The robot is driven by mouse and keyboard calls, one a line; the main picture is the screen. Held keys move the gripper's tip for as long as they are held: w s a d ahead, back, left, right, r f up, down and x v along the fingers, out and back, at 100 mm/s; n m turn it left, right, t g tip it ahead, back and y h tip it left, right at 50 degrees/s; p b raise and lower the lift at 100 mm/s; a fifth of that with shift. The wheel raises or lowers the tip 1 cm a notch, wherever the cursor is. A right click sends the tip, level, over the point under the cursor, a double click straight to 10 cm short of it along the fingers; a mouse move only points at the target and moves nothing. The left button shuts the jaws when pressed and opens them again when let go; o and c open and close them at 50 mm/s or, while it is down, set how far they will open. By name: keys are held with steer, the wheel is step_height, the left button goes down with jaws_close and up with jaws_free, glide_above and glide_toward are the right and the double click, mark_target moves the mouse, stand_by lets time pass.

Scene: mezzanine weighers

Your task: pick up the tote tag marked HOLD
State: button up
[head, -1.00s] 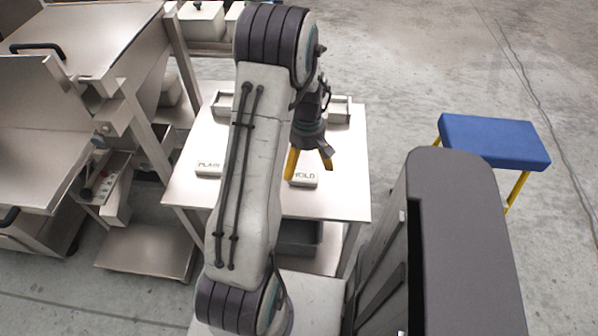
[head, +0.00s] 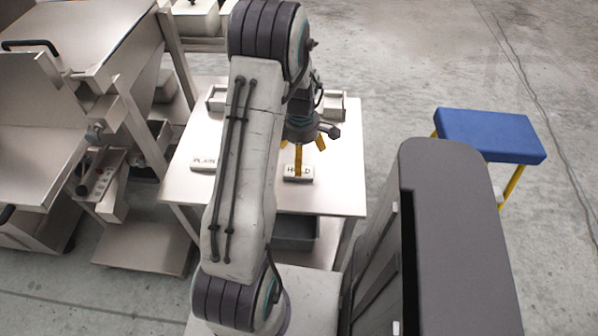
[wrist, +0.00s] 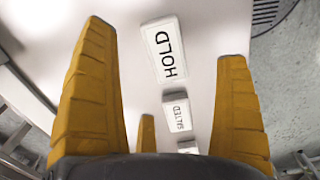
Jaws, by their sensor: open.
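The tote tag marked HOLD (head: 299,173) is a small white block lying on the pale table (head: 335,190). In the wrist view the HOLD tag (wrist: 164,50) lies flat between the two long yellow fingers, beyond their tips and touching neither. My gripper (head: 302,160) is open and empty above the tag. One finger covers part of the word in the head view. A tag marked SALTED (wrist: 177,112) shows nearer in the wrist view. A tag marked PLAIN (head: 204,162) lies left of my arm in the head view.
A partly hidden white block (wrist: 188,147) lies below SALTED in the wrist view. Metal weighing equipment (head: 80,60) stands left. A blue-topped stool (head: 490,135) stands right on open floor. A grey bin (head: 296,232) sits under the table.

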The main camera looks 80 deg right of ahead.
mark_target(308, 171)
steer(key=shift+w+d+f+p, duration=0.1)
steer(key=shift+f+p, duration=0.15)
steer(key=shift+f, duration=1.35)
steer(key=shift+w+d+f+p, duration=0.1)
steer(key=shift+f+p, duration=0.15)
steer(key=shift+f, duration=1.35)
steer(key=shift+a, duration=0.1)
steer(key=shift+c, duration=0.2)
steer(key=c, duration=1.2)
steer(key=shift+o, duration=0.2)
steer(key=shift+r, duration=0.15)
